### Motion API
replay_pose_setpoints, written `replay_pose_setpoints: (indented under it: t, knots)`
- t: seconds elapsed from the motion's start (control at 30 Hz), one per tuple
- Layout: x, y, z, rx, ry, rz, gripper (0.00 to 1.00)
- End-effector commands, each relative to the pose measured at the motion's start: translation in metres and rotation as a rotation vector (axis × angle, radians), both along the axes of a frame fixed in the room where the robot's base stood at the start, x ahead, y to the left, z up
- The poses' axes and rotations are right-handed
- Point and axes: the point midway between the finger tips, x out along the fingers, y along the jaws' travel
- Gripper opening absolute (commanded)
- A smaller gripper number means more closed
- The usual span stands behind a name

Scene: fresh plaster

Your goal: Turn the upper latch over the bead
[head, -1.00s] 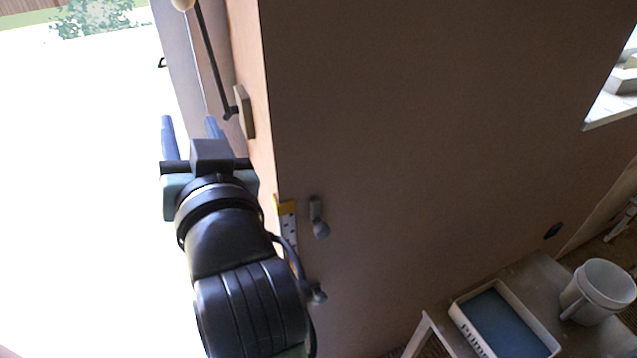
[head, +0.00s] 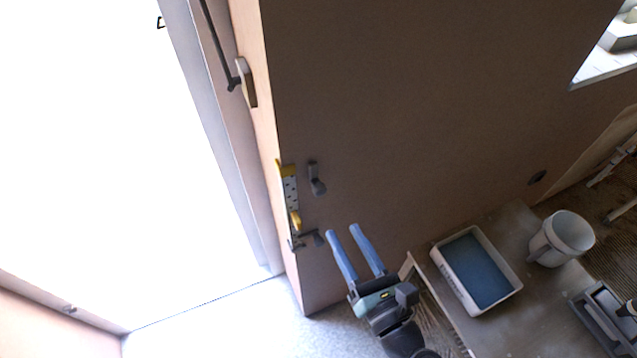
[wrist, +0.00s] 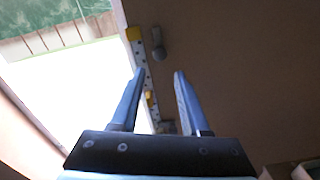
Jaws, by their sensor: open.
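The corner bead (head: 290,192) is a pale perforated strip with yellow pieces, standing along the wall's edge; it also shows in the wrist view (wrist: 147,78). The upper latch (head: 316,180) is dark grey and hangs downward on the wall, just right of the bead and apart from it. It also shows in the wrist view (wrist: 158,44). The lower latch (head: 313,238) sits near the bead's lower end and seems to lie sideways toward it. My gripper (head: 342,232) is open and empty, right of and below the upper latch; its blue fingers point upward, also in the wrist view (wrist: 160,73).
A bright opening lies left of the wall's edge. A dark lever handle (head: 238,82) stands at the upper left. A low table (head: 515,222) at the lower right carries a white tray (head: 436,256) with a blue inside and a white bucket (head: 548,250).

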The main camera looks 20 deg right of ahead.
Motion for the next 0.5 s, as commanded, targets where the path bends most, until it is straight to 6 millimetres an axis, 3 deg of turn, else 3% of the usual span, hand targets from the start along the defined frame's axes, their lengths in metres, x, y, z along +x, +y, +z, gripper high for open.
replay_pose_setpoints:
  t: [0.17,0.5]
  knots:
    - [0.02,0.0,0.003,0.007,-0.004,-0.001,0.46]
    - [0.09,0.003,0.003,0.004,-0.004,0.0,0.46]
